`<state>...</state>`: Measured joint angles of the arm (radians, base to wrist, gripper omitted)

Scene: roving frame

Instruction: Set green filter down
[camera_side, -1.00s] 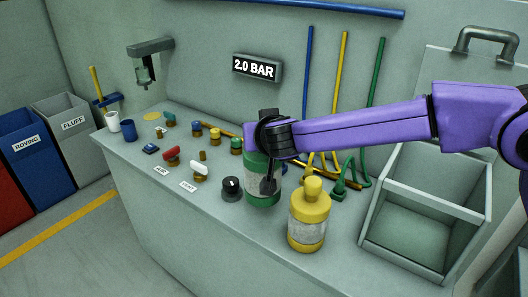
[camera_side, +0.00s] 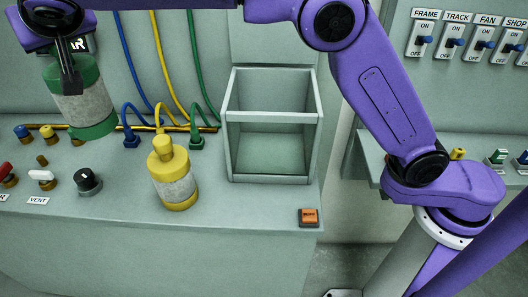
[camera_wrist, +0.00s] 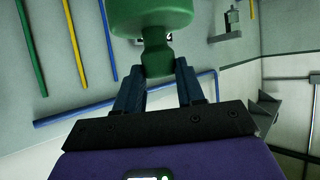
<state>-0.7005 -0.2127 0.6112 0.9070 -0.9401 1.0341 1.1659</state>
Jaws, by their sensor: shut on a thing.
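The green filter (camera_side: 86,106) is a green canister with a pale label band, at the left of the side view. My gripper (camera_side: 68,76) is shut on its top and holds it slightly tilted. It appears to hang above the grey counter (camera_side: 240,212), beyond the black dial in the picture; the exact gap beneath it cannot be told. In the wrist view the green filter (camera_wrist: 150,14) shows at the top, its neck between the two fingers of my gripper (camera_wrist: 158,70).
A yellow filter (camera_side: 174,178) stands upright on the counter, right of the black dial (camera_side: 88,182). An open grey bin (camera_side: 272,118) is farther right. An orange button (camera_side: 308,217) is at the front. Hoses (camera_side: 190,70) and small valves (camera_side: 42,178) line the back and left.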

